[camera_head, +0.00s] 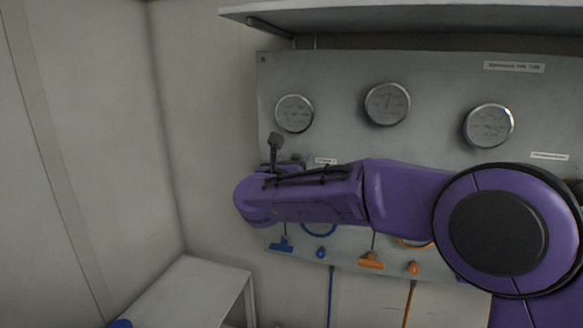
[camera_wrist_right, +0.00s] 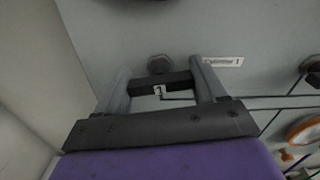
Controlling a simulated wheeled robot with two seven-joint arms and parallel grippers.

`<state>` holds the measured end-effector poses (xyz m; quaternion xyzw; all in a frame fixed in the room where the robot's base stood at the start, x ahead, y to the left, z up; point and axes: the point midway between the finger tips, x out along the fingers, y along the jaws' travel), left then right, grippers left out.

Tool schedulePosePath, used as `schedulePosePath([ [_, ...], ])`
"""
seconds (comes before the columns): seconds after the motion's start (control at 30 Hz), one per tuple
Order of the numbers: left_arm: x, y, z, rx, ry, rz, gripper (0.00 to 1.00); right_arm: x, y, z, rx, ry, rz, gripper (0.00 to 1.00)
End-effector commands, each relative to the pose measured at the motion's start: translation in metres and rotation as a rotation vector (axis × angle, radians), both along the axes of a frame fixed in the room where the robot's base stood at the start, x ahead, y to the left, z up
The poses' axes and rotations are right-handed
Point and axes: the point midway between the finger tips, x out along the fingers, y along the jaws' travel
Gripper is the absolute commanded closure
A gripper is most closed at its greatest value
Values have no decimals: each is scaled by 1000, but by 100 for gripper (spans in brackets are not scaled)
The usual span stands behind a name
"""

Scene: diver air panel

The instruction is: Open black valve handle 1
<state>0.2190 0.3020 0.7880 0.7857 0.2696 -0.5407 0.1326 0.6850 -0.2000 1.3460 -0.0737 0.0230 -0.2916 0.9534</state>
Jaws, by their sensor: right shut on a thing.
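Black valve handle 1 (camera_wrist_right: 176,88) is a dark bar with a white "1" label, in the middle of the right wrist view. It lies roughly crosswise between the two grey fingers of my right gripper (camera_wrist_right: 160,70). The gripper is shut on it, one finger at each end, close to the grey panel. A dark round knob or bolt (camera_wrist_right: 160,63) shows just behind the handle. In the head view my purple right arm crosses in front of the panel and hides most of the handle area. My left gripper is not in view.
The grey panel (camera_head: 335,75) carries round gauges, including one at the left (camera_head: 294,113). A blue handle (camera_head: 282,245) and an orange handle (camera_head: 371,261) sit below my arm. A shelf (camera_head: 400,17) overhangs the panel. A white bench (camera_head: 190,290) stands at lower left.

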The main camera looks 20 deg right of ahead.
Motion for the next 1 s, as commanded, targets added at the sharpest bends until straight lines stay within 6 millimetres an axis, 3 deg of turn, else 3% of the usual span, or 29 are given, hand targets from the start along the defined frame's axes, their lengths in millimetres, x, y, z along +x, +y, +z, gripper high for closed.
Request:
schedulePosePath([
  [0.43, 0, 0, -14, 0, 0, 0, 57, 0, 0, 0, -339, 227, 0, 60],
  [1.0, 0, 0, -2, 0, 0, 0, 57, 1, 1, 2, -779, 524, 0, 60],
])
